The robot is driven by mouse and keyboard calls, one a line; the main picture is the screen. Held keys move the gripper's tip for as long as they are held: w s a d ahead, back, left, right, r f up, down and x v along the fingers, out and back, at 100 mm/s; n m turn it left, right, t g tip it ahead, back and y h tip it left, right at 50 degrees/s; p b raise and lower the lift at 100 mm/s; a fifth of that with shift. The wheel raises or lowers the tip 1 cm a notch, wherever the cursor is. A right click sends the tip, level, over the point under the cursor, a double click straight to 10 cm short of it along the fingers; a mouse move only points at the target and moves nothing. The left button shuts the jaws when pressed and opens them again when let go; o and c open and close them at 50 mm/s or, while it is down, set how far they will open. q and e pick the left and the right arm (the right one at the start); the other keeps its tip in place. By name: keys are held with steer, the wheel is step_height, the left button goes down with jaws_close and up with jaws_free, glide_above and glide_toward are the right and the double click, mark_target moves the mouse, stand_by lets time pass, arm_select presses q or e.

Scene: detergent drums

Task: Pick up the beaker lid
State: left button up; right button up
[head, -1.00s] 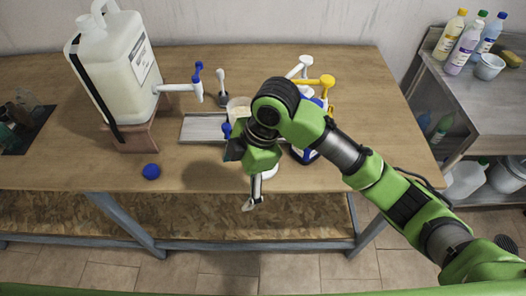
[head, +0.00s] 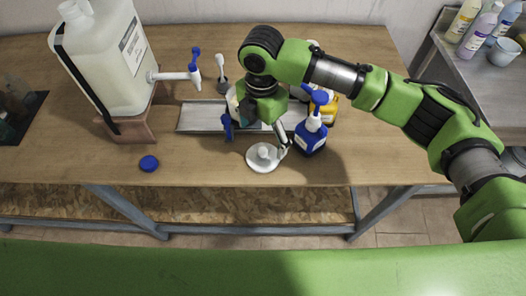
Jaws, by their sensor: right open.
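The beaker lid, a round white disc with a knob (head: 263,157), lies on the table near the front edge in the head view. My right gripper (head: 256,136) is open just behind the lid. One finger is at the left near the tray, and the other reaches toward the lid's right edge; I cannot tell whether it touches. Nothing shows between the fingers. A pale beaker (head: 232,102) is mostly hidden behind the gripper. My left gripper is not in view.
A blue-pump bottle (head: 311,132) stands close right of the lid, with a yellow bottle (head: 328,108) behind. A grey tray (head: 200,117) lies behind left. A blue cap (head: 149,163) and a large drum with a tap (head: 108,55) are at the left. Table between cap and lid is clear.

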mark_target(263, 151)
steer(key=shift+f, duration=0.6)
steer(key=f, duration=0.1)
steer(key=f+p, duration=0.1)
steer(key=f, duration=0.1)
steer(key=f+p, duration=0.1)
steer(key=shift+s+d+f, duration=0.15)
steer(key=shift+s, duration=0.25)
steer(key=shift+f, duration=0.35)
steer(key=shift+s, duration=0.1)
steer(key=c, duration=2.2)
steer(key=shift+c, duration=0.2)
